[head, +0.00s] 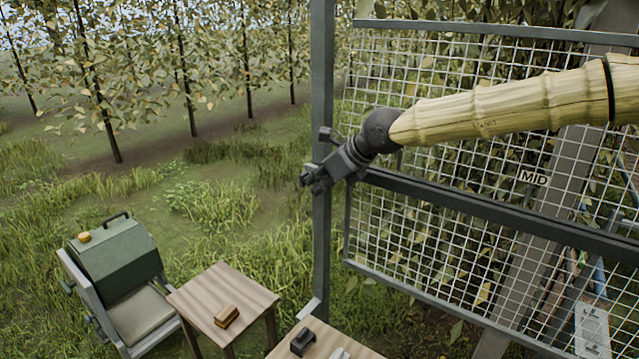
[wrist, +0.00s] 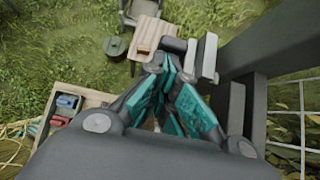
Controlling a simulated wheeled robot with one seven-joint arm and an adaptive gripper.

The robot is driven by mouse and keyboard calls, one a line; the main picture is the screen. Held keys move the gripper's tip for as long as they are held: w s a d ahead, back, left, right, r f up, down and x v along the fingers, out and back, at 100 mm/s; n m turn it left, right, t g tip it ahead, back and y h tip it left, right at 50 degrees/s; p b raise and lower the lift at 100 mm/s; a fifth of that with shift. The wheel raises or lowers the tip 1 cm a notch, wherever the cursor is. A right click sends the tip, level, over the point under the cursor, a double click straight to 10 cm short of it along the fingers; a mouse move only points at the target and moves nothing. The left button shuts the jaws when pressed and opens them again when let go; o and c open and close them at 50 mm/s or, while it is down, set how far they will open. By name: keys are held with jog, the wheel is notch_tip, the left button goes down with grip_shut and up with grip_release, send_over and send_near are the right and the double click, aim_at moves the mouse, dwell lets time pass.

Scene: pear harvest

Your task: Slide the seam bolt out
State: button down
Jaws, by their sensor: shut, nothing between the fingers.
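My gripper (head: 313,180) is at the grey post (head: 322,240) by the left edge of the mesh gate, about level with its middle rail (head: 450,202). In the wrist view my gripper (wrist: 166,72) has its teal-padded fingers together at the tips, with nothing visible between them. A dark rounded piece (wrist: 173,44), perhaps the seam bolt's end, shows just beyond the fingertips, beside a light grey bracket (wrist: 207,60) on the post. I cannot tell whether the fingertips touch it. My gripper hides most of this spot in the head view.
Mesh panels (head: 420,75) fill the right, with a "MID" label (head: 534,177). Grass left of the post is open.

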jog(key=shift+s+d, duration=0.1)
jog(key=s+d+f+b+v, duration=0.1)
jog(key=f+v, duration=0.1)
jog(key=v, duration=1)
jog(key=shift+d+r, duration=0.3)
jog(key=shift+d, duration=0.25)
jog(key=shift+s, duration=0.15)
